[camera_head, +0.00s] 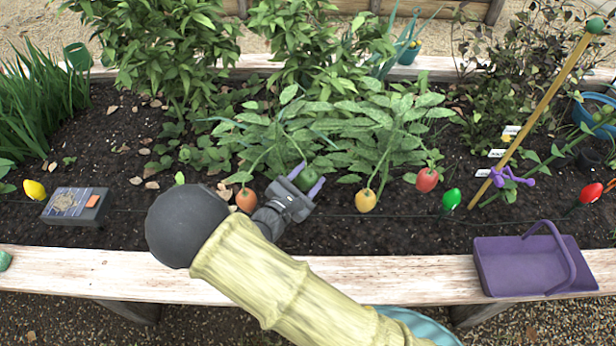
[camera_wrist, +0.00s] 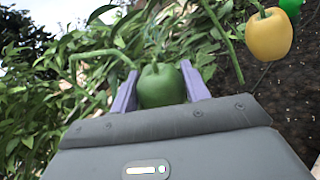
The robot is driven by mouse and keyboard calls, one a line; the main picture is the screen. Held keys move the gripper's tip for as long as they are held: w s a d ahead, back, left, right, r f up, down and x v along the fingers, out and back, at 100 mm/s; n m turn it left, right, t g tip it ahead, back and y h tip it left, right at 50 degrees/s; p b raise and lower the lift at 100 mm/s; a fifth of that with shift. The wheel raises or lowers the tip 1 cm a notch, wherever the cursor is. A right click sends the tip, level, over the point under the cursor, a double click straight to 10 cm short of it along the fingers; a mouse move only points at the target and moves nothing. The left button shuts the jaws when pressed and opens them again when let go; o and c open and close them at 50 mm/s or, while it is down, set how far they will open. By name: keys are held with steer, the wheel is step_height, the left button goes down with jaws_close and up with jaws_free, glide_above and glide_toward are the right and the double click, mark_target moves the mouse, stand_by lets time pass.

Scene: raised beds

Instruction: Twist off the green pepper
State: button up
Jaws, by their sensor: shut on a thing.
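The green pepper (camera_head: 305,179) hangs low at the front of the leafy plants in the raised bed. My gripper (camera_head: 305,180) is around it, with one purple finger on each side. In the wrist view the green pepper (camera_wrist: 161,86) sits between the two fingers (camera_wrist: 160,90), and its top and stem end show. A thin green stem rises from it into the leaves; I cannot tell from this view whether it is still joined to the plant. The pepper's underside is hidden by my gripper.
An orange pepper (camera_head: 246,200) hangs left of my gripper, a yellow one (camera_head: 365,200) and a red one (camera_head: 427,180) to its right. Coloured bulbs, such as a green one (camera_head: 451,199), line a cable. A purple basket (camera_head: 500,268) stands on the wooden edge (camera_head: 400,278).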

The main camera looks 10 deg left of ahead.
steer(key=shift+s+d+f+m+b, duration=0.15)
steer(key=shift+m+b, duration=0.6)
steer(key=shift+m, duration=0.5)
steer(key=shift+w+d+f+m+b, duration=0.15)
steer(key=shift+m+b, duration=0.6)
steer(key=shift+m, duration=0.5)
steer(key=shift+s+a+r, duration=0.1)
steer(key=shift+s, duration=0.05)
steer(key=shift+s+a+r+p, duration=0.15)
steer(key=shift+s+p, duration=0.15)
steer(key=shift+s, duration=0.2)
steer(key=shift+r+p+v, duration=0.2)
steer(key=shift+p+v, duration=0.3)
steer(key=shift+v, duration=0.95)
steer(key=shift+r+p+v, duration=0.2)
steer(key=shift+p+v, duration=0.3)
steer(key=shift+v, duration=0.95)
steer(key=shift+f, duration=0.1)
